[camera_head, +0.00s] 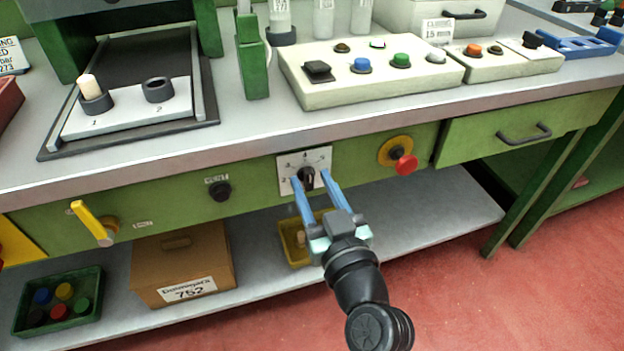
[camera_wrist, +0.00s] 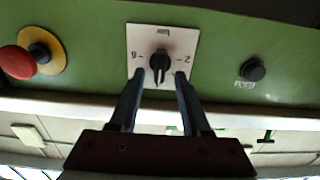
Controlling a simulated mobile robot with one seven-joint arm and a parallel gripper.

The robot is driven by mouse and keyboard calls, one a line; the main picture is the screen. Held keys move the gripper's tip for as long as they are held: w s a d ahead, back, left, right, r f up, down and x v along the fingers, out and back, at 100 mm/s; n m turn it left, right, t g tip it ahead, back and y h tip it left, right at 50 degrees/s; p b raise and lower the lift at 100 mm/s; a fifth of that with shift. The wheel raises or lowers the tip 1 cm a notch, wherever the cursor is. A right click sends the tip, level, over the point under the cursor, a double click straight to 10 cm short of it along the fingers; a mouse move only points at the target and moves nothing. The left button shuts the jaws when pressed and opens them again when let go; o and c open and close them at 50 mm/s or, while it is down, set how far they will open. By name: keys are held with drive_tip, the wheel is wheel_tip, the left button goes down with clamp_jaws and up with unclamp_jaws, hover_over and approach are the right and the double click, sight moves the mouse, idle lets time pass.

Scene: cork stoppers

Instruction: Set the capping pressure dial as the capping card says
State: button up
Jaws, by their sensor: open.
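The pressure dial is a black knob (camera_head: 306,177) on a white numbered plate (camera_head: 288,162) on the green front panel. The wrist view shows the knob (camera_wrist: 159,64) and plate (camera_wrist: 138,36) upside down, with "bar", 2 and 6 legible. The knob's pointer seems to be near the 4, at the dial's top. My gripper (camera_head: 311,178) is open, its blue fingers on either side of the knob; in the wrist view the fingertips (camera_wrist: 160,73) stand apart around its edge. Contact cannot be told. A card (camera_head: 9,55) at the left edge is cut off; "bar" and "273" show.
On the panel are a red button (camera_head: 406,165) on a yellow ring, a small black knob (camera_head: 219,190) and a yellow lever (camera_head: 92,222). The worktop edge overhangs above. A cardboard box (camera_head: 180,265) and yellow bin (camera_head: 292,248) stand on the lower shelf.

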drive_tip(key=shift+w+a, duration=0.15)
drive_tip(key=shift+w, duration=0.45)
clamp_jaws()
